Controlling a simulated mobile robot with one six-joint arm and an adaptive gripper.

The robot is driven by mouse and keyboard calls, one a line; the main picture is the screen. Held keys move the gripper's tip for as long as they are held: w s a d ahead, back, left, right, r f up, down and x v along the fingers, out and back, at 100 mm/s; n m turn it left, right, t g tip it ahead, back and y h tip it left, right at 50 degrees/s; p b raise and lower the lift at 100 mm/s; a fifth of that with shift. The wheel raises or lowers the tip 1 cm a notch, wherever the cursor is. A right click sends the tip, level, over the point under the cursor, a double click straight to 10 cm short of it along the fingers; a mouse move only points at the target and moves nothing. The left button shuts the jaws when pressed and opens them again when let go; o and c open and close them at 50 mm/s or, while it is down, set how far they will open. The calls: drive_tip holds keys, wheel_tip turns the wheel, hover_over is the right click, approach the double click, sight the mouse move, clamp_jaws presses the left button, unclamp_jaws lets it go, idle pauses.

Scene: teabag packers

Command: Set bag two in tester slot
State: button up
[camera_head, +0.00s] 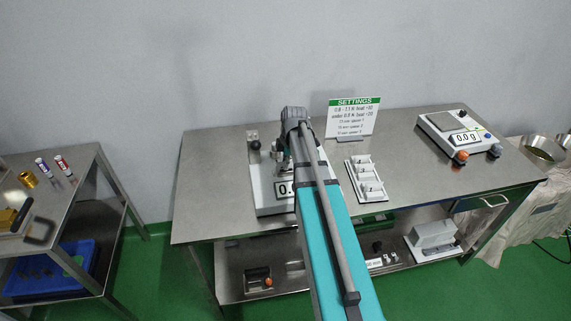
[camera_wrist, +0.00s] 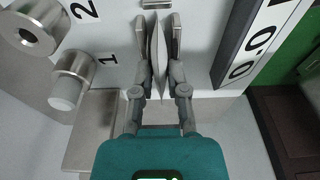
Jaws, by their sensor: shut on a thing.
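My gripper (camera_wrist: 158,42) is shut on a thin, pale teabag (camera_wrist: 157,62), seen edge-on between the two fingers in the wrist view. No number shows on the bag. Behind it is the white tester (camera_wrist: 215,110), with a 0.0 display at right and cylindrical metal parts beside the marks 1 and 2 at left. I cannot tell whether the bag touches the tester or sits in its slot. In the head view the tester (camera_head: 261,188) stands on the steel table, partly hidden by my arm, which also hides the bag.
A white rack (camera_head: 365,180) with several upright pieces stands right of my arm. Behind it is a settings sign (camera_head: 353,118). A scale (camera_head: 461,133) reading 0.0 g stands at the table's right. The table (camera_head: 212,160) is bare left of the tester. A side cart (camera_head: 83,172) stands at left.

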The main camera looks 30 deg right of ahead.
drive_tip(key=shift+f, duration=0.2)
drive_tip(key=o, duration=0.7)
drive_tip(key=shift+r, duration=0.25)
drive_tip(key=r+p, duration=0.4)
drive_tip(key=d+r+p, duration=0.1)
drive_tip(key=r+p, duration=0.6)
drive_tip(key=p, duration=0.1)
drive_tip(key=shift+s+d+r, duration=0.25)
drive_tip(key=shift+d+r, duration=0.05)
drive_tip(key=shift+r, duration=0.1)
idle(0.6)
drive_tip(key=shift+s+a+f+m+h, duration=0.1)
drive_tip(key=shift+s+a+m+h, duration=0.2)
drive_tip(key=shift+s+a+m, duration=2.6)
drive_tip(key=shift+s+a+r+m+h, duration=0.1)
drive_tip(key=shift+s+a+m+h, duration=0.2)
drive_tip(key=shift+s+a+m, duration=2.6)
drive_tip(key=shift+s+a+f+m+h, duration=0.1)
drive_tip(key=shift+s+a+m+h, duration=0.35)
drive_tip(key=shift+a+m, duration=2.7)
drive_tip(key=a+n, duration=0.3)
drive_tip(key=shift+s, duration=0.15)
